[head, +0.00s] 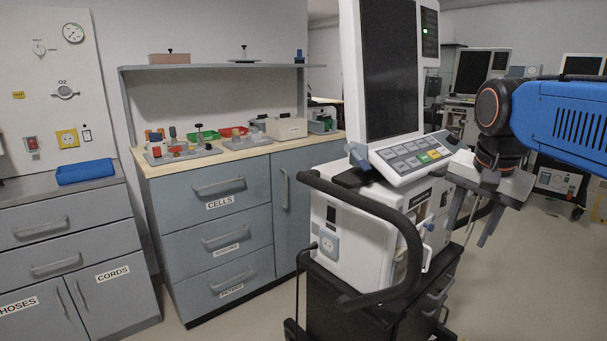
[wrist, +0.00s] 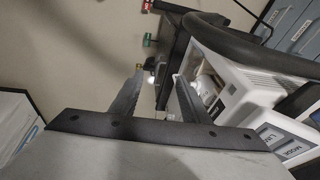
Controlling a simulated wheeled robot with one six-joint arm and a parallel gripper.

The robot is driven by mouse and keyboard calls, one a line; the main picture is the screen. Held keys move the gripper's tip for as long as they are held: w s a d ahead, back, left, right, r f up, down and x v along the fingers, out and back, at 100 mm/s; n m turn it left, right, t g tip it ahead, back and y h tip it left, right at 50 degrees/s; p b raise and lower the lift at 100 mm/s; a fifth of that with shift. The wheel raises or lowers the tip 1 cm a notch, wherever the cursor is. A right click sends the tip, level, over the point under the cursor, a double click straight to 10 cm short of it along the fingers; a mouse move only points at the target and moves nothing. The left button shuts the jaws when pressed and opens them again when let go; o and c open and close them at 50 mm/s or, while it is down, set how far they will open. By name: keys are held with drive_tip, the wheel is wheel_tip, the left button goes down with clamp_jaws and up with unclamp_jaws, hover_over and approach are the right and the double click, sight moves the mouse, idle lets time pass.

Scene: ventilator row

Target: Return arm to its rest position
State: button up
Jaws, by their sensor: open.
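My gripper (head: 470,222) hangs at the right of the head view, pointing down, with its two fingers apart and nothing seen between them. It is just right of the ventilator (head: 365,240), a white unit with a tall dark screen and a keypad on a black cart. In the wrist view my gripper (wrist: 158,92) shows two separated dark fingers. The ventilator's white side (wrist: 235,85) and its dark handle lie to their right. I cannot tell whether the right finger touches the ventilator.
A blue-grey cabinet (head: 235,270) with a cluttered worktop stands behind the ventilator's left. A blue tray (head: 85,172) sits on the left counter. More ventilators (head: 475,75) stand at the back right. The floor (head: 530,290) at the lower right is open.

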drive_tip(key=s+a+f+n, duration=0.2)
drive_tip(key=s+f+n, duration=0.2)
drive_tip(key=s+f, duration=0.3)
drive_tip(key=s+a+f+n+t+y, duration=0.1)
drive_tip(key=s+f+n, duration=0.4)
drive_tip(key=f, duration=0.5)
drive_tip(key=shift+s+a+f+t, duration=0.3)
drive_tip(key=shift+s+a+f, duration=0.1)
drive_tip(key=shift+s, duration=0.65)
idle(0.4)
